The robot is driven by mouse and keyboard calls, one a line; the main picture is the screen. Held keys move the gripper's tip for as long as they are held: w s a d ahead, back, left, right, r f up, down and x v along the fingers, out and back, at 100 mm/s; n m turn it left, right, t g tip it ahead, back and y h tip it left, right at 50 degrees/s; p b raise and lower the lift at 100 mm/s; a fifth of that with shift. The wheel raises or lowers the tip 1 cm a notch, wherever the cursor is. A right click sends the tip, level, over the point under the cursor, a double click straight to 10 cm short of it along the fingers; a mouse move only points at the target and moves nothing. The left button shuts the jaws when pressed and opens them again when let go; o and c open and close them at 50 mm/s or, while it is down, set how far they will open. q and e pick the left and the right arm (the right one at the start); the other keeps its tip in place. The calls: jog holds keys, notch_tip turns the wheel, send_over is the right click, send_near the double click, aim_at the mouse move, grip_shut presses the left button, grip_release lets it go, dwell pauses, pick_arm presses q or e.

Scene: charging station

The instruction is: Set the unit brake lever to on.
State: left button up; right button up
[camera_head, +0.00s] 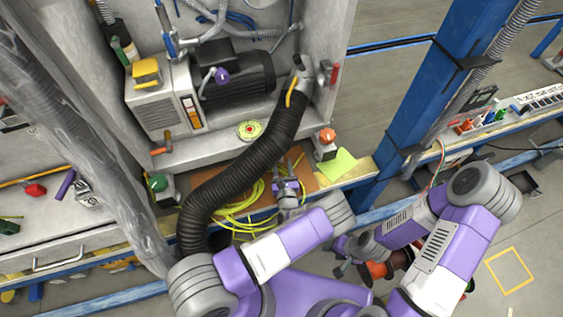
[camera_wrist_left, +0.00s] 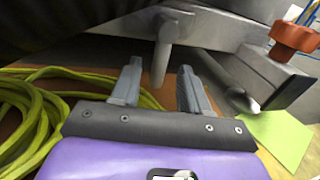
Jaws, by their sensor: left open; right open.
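No label marks the unit brake lever, so I cannot tell for certain which part it is. In the left wrist view, a short grey lever-like rod (camera_wrist_left: 162,52) hangs from the grey unit's front edge. It stands between and beyond the fingertips of my left gripper (camera_wrist_left: 157,82), which is open and empty. In the head view my left gripper (camera_head: 288,170) is below the unit's front ledge, beside the black hose; the rod is not clear there. My right gripper (camera_head: 345,262) is low near the middle, partly hidden by my arms, and looks open and empty.
A thick black corrugated hose (camera_head: 235,165) crosses close to my left arm. An orange knob (camera_head: 327,136) is right of the left gripper. Yellow-green cable (camera_head: 232,215) lies on the left. A motor (camera_head: 240,80) and a purple-knobbed lever (camera_head: 222,76) are above. A blue post (camera_head: 432,80) stands right.

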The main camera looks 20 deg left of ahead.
pick_arm(q)
jog(key=shift+x, duration=1.35)
grip_shut()
